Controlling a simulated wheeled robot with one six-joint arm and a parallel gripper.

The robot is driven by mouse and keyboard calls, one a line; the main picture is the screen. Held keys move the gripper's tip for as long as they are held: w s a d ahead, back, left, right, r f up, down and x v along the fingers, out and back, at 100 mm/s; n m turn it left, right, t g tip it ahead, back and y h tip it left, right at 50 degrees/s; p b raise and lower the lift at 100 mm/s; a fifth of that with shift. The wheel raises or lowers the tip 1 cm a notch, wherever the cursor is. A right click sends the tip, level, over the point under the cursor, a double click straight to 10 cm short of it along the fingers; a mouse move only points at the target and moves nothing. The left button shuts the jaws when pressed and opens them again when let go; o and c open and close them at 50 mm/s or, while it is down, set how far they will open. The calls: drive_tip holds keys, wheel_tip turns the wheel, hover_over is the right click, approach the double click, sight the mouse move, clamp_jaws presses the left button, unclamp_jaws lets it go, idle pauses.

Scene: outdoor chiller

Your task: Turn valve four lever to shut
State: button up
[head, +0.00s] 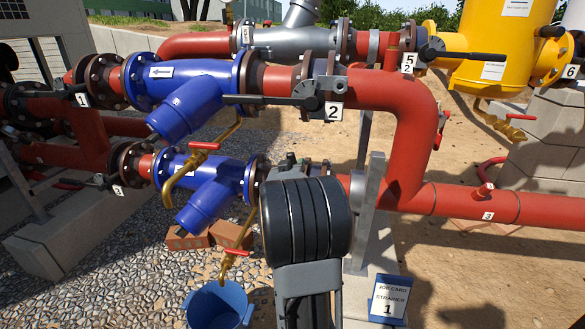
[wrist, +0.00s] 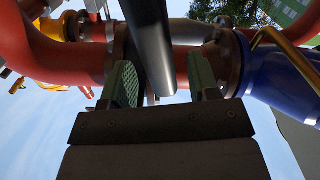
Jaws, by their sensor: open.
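My gripper (wrist: 164,82) is open in the wrist view, with one green-padded finger on each side. A dark lever bar (wrist: 155,48) runs between the fingers, with gaps to both; I cannot see a grip on it. In the head view my dark wrist (head: 306,222) stands in front of the lower line's valve (head: 300,165), right of the lower blue strainer (head: 210,190). It hides most of that valve, its lever, any number tag and my fingertips. I cannot read a four on it.
Valve 2's black lever (head: 262,99) reaches left just above. Red pipe (head: 408,150) bends down on the right. A grey support post (head: 369,210) and a job card (head: 389,299) stand close to my arm. A blue bucket (head: 218,304) sits on the gravel at lower left.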

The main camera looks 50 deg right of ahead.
drive_tip(key=shift+x, duration=0.75)
drive_tip(key=shift+c, duration=0.4)
clamp_jaws()
